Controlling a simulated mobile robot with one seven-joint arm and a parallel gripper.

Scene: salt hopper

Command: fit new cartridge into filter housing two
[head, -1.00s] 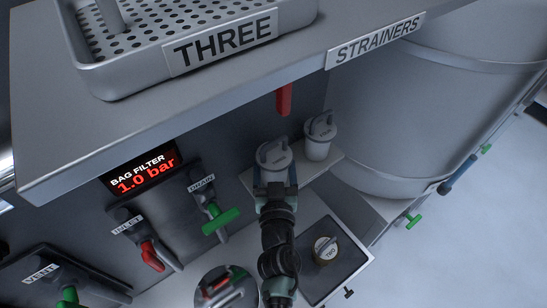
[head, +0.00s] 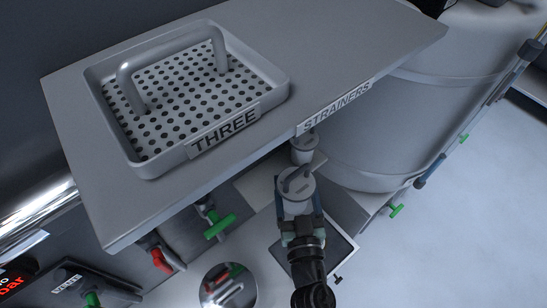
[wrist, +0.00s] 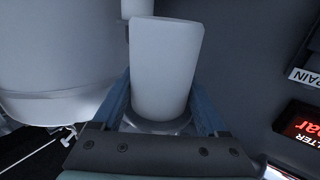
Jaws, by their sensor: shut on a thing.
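My gripper (head: 298,215) is shut on a white cylindrical cartridge (head: 297,195) with a grey handled top, below the front edge of the bench. In the wrist view the white cylinder (wrist: 165,70) stands between my blue-grey fingers (wrist: 163,112). A second white canister (head: 304,150) with a like top stands behind it under the STRAINERS label. The round piece marked TWO is not visible now, and I cannot make out housing two.
The grey bench top (head: 330,50) overhangs behind and carries a perforated strainer tray (head: 262,92) labelled THREE. A large grey drum (head: 390,130) stands to the right. Green (head: 219,226) and red (head: 161,260) valve handles stick out to the left. A round shiny thing (head: 245,297) is at the bottom.

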